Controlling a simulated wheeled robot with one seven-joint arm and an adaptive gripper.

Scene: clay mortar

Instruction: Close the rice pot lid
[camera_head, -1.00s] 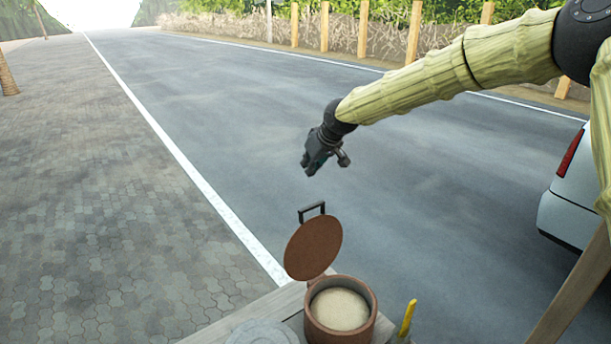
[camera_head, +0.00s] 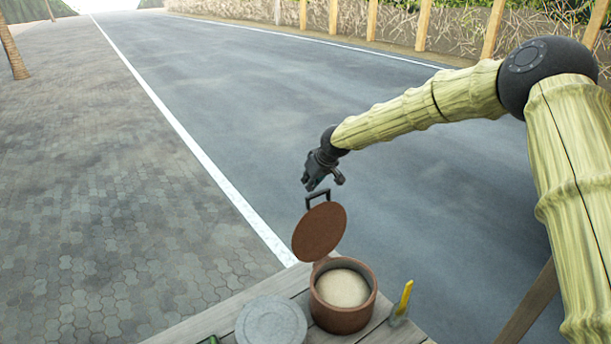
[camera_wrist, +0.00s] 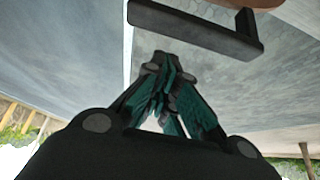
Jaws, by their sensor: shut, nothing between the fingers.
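The rice pot (camera_head: 342,308) is a round brown pot filled with pale rice, standing on a wooden surface. Its brown lid (camera_head: 319,230) is hinged at the back left rim and stands raised and tilted open. A dark bar handle (camera_head: 317,197) is at the lid's upper edge; the handle also shows near the top of the wrist view (camera_wrist: 195,30). My gripper (camera_head: 309,187) is shut and empty, just above and behind the handle in the head view. In the wrist view its fingertips (camera_wrist: 160,62) meet close below the handle; I cannot tell whether they touch it.
A grey round lid-like disc (camera_head: 271,322) lies left of the pot. A yellow-handled item (camera_head: 405,298) stands in a small holder at its right. The wooden tabletop (camera_head: 215,318) ends at a road behind. The space around the raised lid is clear.

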